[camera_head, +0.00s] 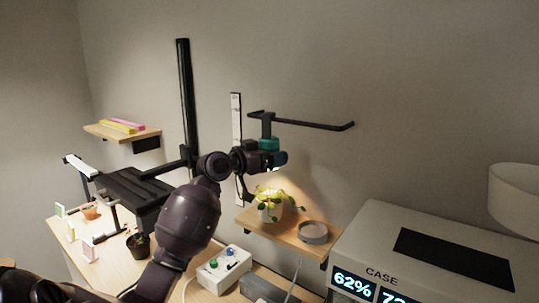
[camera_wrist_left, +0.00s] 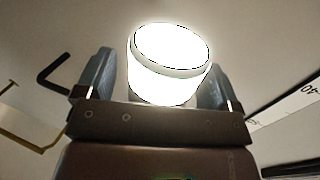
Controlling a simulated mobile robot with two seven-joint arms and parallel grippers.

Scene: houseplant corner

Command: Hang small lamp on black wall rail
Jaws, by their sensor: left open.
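The black wall rail (camera_head: 310,123) runs along the wall at the centre right, with a bent right end. The small lamp (camera_head: 267,130) is at the rail's left part, its dark upper part reaching rail height; whether it bears on the rail I cannot tell. It is lit and throws light downward. In the left wrist view the lamp's glowing white head (camera_wrist_left: 168,65) is between the fingers. My left gripper (camera_head: 273,158) is open around the lamp, with a visible gap at the left finger. Its fingers (camera_wrist_left: 157,78) also show in the wrist view. My right gripper is out of view.
Below the lamp, a wooden shelf (camera_head: 283,238) holds a potted plant (camera_head: 268,206) and a grey round dish (camera_head: 313,231). A white scale strip (camera_head: 237,120) is just left of the rail. A large grey case (camera_head: 430,250) stands at right. Wall right of the rail is clear.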

